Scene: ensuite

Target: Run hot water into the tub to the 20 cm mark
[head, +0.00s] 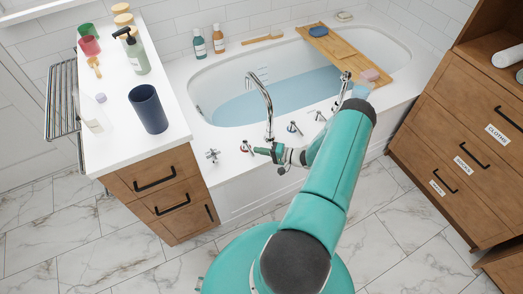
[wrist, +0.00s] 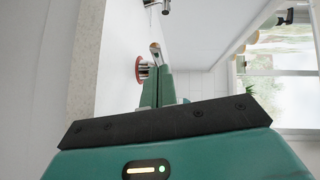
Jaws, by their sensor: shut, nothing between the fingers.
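The white tub (head: 205,92) holds pale blue water (head: 285,98). Small level marks (head: 262,75) show on its far inner wall, but I cannot read their numbers. A tall curved chrome spout (head: 258,88) stands on the near rim; no stream is visible from it. A red-ringed tap (head: 246,147) sits on the rim left of the spout's base; its red ring and chrome body also show in the wrist view (wrist: 142,69). My gripper (head: 256,150) is shut and empty, its fingertips right beside this tap. I cannot tell whether they touch it.
More taps (head: 293,128) and a cross-handled one (head: 212,155) line the rim. A wooden bath board (head: 345,55) spans the tub's right end. A white counter (head: 110,125) with a dark blue cup (head: 148,108) stands left, wooden drawers (head: 460,140) right.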

